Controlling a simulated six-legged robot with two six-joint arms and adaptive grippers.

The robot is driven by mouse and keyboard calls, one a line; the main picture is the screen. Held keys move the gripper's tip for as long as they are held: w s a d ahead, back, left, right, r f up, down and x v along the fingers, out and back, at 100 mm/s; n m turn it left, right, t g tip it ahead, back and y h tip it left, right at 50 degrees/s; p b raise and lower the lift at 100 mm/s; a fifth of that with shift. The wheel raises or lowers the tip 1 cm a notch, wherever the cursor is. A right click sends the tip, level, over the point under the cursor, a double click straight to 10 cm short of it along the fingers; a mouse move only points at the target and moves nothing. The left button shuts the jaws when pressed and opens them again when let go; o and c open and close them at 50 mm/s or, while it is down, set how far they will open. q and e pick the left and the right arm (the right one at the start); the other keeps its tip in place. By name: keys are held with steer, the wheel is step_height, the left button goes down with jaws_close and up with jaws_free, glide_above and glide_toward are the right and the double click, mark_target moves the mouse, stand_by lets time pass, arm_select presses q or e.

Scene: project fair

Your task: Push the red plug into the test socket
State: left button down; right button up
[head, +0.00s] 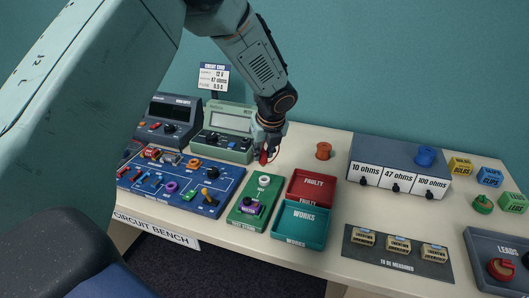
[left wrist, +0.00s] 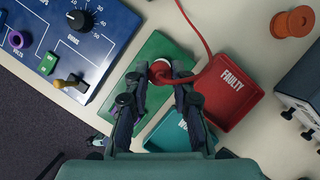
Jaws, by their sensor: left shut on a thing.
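The red plug (head: 263,157) is between the fingers of my left gripper (head: 268,143), which is shut on it. The gripper points down above the back end of the green test board (head: 242,211). The white-ringed test socket (head: 264,180) on that board shows below the plug, with a visible gap in the head view. In the left wrist view the red plug (left wrist: 161,76) sits between the fingertips, over the white ring, and its red lead (left wrist: 205,45) trails up and right. The plug's tip is hidden there. My right gripper is not in view.
A red FAULTY tray (head: 312,188) and a teal WORKS tray (head: 300,226) stand right of the test board. A blue circuit board (head: 182,202) lies to its left and a green meter (head: 226,131) behind. An orange spool (head: 323,150) stands at the back.

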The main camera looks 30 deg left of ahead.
mark_target(265, 163)
arm_select(q)
steer(key=shift+d+f+b, duration=0.3)
steer(key=shift+f+b, duration=0.4)
steer(key=shift+f, duration=0.35)
steer(key=shift+a+f+b, duration=0.2)
steer(key=shift+f+b, duration=0.35)
steer(key=shift+f, duration=0.5)
steer(key=shift+d+r, duration=0.1)
steer(key=shift+d, duration=0.15)
steer(key=shift+a, duration=0.2)
steer(key=shift+d+p, duration=0.15)
steer(key=shift+p, duration=0.15)
